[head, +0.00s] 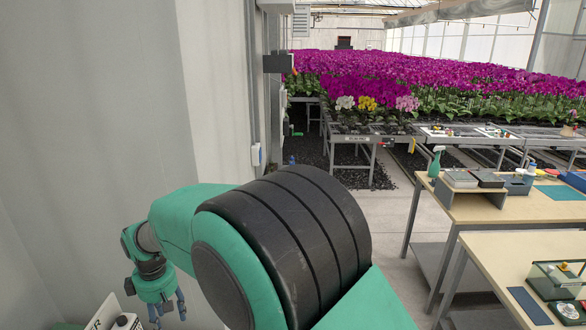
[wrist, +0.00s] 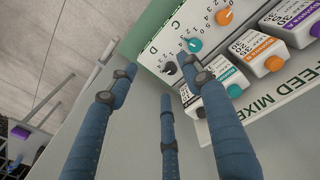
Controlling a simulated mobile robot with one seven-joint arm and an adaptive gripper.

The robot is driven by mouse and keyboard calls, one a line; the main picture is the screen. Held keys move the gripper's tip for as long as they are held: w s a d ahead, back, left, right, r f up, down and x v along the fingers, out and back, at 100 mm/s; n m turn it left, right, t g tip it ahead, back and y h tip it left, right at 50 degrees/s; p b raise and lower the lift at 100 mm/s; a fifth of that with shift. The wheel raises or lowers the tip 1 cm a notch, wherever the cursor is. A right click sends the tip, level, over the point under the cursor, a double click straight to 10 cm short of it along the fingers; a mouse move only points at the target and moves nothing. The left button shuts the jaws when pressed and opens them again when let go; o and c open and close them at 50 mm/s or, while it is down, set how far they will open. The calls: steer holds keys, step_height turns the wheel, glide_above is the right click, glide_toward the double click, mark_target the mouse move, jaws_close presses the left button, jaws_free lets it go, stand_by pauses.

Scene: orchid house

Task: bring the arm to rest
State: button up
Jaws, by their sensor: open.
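My gripper (head: 167,309) hangs at the lower left of the head view, at the end of my green and black arm, which fills the lower middle. In the wrist view its blue fingers (wrist: 160,82) are spread apart with nothing between them. Beyond the fingertips is a feed mixer (wrist: 221,108) with a white panel, a teal knob, an orange knob and a black knob. I cannot tell whether any fingertip touches it.
A wall (head: 95,110) stands close on the left. Wooden workbenches (head: 520,258) stand at the right, one with a green spray bottle (head: 435,162). Orchid benches (head: 352,138) fill the back. Clear floor (head: 385,215) lies between my arm and the workbenches.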

steer(key=d+r+m+t+b, duration=0.1)
steer(key=d+r+m, duration=0.2)
steer(key=d+r, duration=0.55)
steer(key=d+r+m, duration=0.2)
steer(key=d+r, duration=0.2)
steer(key=d, duration=0.9)
steer(key=d+r+m+t+b, duration=0.1)
steer(key=d+r+m, duration=0.2)
steer(key=d+r, duration=0.55)
steer(key=s+d+m+t, duration=0.15)
steer(key=s+d, duration=0.25)
steer(key=d, duration=0.4)
steer(key=s+d+m, duration=0.2)
steer(key=s+d, duration=0.3)
steer(key=d, duration=0.3)
steer(key=s+d+f+m+t+b, duration=0.1)
steer(key=s+d+m, duration=0.4)
steer(key=s+d, duration=0.6)
steer(key=shift+s+d+f+h, duration=0.3)
steer(key=shift+s+f, duration=0.25)
steer(key=shift+s, duration=0.35)
steer(key=shift+t, duration=0.25)
